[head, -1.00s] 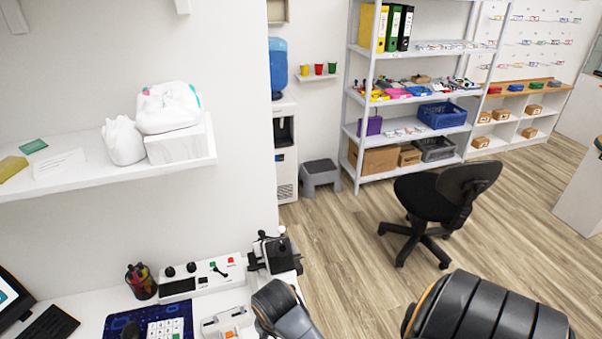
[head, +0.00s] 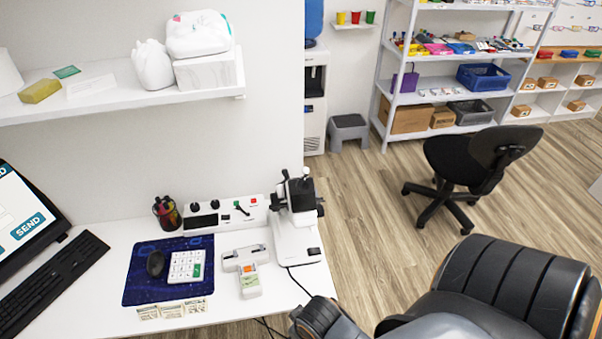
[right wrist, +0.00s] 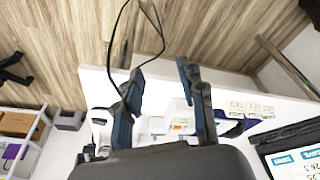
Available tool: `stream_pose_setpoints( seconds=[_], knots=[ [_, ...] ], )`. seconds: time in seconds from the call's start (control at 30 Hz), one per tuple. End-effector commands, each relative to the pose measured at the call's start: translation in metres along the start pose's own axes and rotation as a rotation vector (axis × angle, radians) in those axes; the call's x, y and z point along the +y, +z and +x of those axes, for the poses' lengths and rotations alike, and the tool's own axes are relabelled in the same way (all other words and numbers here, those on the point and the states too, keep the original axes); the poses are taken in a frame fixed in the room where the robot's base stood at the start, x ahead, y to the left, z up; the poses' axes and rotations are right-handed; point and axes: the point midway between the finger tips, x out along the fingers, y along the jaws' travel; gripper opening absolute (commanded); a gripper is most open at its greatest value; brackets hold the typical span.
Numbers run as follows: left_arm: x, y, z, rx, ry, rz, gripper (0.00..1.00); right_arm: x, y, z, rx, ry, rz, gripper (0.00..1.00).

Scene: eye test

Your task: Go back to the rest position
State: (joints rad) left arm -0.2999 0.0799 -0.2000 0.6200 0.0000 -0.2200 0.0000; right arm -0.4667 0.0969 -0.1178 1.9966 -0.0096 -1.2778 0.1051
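The task names no object. My right gripper (right wrist: 163,75) shows in the right wrist view with its two dark fingers apart and nothing visible between them. Behind and below the fingers lies the white desk (right wrist: 95,90), with small devices on it partly hidden by the fingers. Whether the fingers touch anything is not clear; they look free. In the head view, dark links of my own arm fill the lower right, and no gripper fingers show there. My left gripper is in neither view.
The desk (head: 110,255) carries a microscope-like device (head: 300,215), a card terminal (head: 245,260), a pen cup (head: 167,212), a mousepad (head: 140,285) and a keyboard (head: 50,280). A wall shelf (head: 100,105) hangs above. A black chair (head: 480,160) stands on open floor.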

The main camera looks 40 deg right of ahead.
Motion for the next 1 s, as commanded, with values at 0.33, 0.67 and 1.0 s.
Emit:
stream_pose_setpoints(
  seconds=[0.33,0.67,1.0],
  knots=[
    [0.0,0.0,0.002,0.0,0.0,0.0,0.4,-0.002,0.005,0.007,-0.001,-0.004,-0.022,0.4],
    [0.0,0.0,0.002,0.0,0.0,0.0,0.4,-0.002,0.004,0.007,-0.002,-0.004,-0.021,0.4],
    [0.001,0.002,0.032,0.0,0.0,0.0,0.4,-0.005,0.049,0.11,-0.044,-0.009,-0.048,0.4]
  ],
)
